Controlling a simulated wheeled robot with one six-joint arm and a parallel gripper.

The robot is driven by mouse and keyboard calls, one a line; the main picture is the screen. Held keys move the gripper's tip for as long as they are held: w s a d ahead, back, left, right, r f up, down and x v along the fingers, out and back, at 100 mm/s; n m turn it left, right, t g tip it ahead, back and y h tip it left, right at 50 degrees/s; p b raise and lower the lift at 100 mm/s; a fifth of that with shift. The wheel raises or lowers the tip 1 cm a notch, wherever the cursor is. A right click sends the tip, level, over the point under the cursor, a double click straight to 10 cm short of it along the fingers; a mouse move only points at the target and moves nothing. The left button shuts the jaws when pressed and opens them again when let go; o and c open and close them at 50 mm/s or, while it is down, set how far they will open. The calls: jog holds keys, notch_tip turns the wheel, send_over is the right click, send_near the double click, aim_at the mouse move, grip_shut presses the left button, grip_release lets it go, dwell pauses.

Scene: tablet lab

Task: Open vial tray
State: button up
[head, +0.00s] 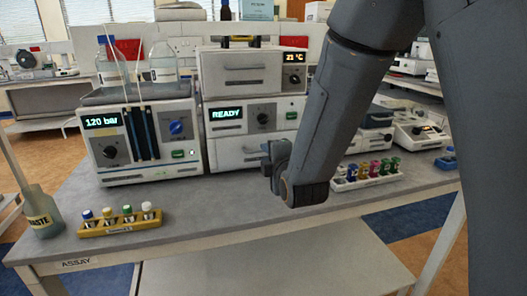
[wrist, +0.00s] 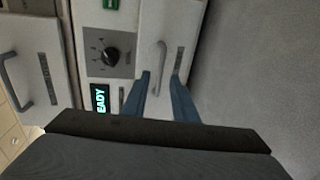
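A pale instrument stack stands on the bench. Its middle unit (head: 255,115) shows READY, and a drawer front (head: 225,153) lies below it, flush with the stack; I take this as the vial tray. My gripper (head: 268,158) is in front of the right part of this low front and hides some of it. In the wrist view the picture is turned sideways. There my gripper (wrist: 161,75) has two blue fingers apart, with the drawer's bar handle (wrist: 162,58) ahead between their tips. Nothing is held. I cannot tell whether the fingers touch the handle.
A top unit (head: 240,72) reading 21 °C has its own handle. Left stands a pump unit (head: 140,140) showing 120 bar, with bottles on top. A yellow vial rack (head: 119,225), a waste bottle (head: 42,212) and a white rack (head: 367,178) stand on the bench. The bench front centre is clear.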

aim_at(262, 151)
jog(key=shift+x, duration=1.9)
grip_shut()
